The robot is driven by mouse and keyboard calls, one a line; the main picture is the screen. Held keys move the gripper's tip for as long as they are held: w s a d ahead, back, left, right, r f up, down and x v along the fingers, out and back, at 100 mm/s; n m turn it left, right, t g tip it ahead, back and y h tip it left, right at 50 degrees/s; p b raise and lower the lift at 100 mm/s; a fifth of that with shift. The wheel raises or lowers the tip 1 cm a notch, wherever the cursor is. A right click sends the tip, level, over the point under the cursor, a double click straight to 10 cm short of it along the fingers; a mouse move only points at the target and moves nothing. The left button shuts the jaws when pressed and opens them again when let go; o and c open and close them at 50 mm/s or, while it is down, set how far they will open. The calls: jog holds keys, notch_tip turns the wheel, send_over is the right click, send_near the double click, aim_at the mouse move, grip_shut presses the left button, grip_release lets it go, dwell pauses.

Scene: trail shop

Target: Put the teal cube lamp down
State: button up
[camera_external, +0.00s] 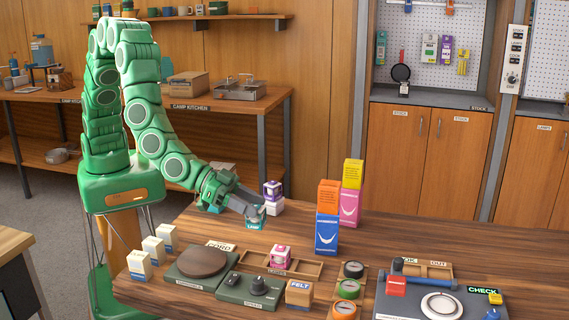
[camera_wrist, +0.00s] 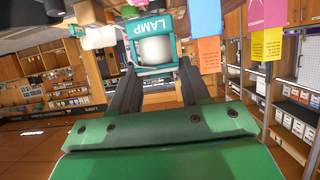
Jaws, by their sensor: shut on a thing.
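The teal cube lamp (camera_external: 255,223), with a white middle and a "LAMP" label, is between the fingers of my gripper (camera_external: 250,208), at the far left part of the wooden table (camera_external: 400,240). In the wrist view the lamp (camera_wrist: 152,50) fills the space between the two dark fingers of my gripper (camera_wrist: 157,72), which is shut on it. The lamp looks roughly upright and low over the table. I cannot tell whether its base touches the wood.
A purple-and-white stack (camera_external: 273,197) stands close right of the lamp. Tall stacked boxes (camera_external: 327,230) stand further right. In front are a wooden tray with a pink cube (camera_external: 281,257), a dark green device (camera_external: 250,290), a round-topped stand (camera_external: 203,262) and small white boxes (camera_external: 153,250).

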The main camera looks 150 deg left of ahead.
jog(key=shift+w+d+f, duration=0.4)
jog(key=shift+d+f, duration=0.25)
jog(key=shift+f, duration=4.05)
jog(key=shift+f, duration=0.15)
jog(key=o, duration=1.1)
jog(key=shift+r, duration=0.2)
jog(key=v, duration=0.5)
jog(key=shift+d, duration=0.1)
notch_tip(320, 180, up, 7)
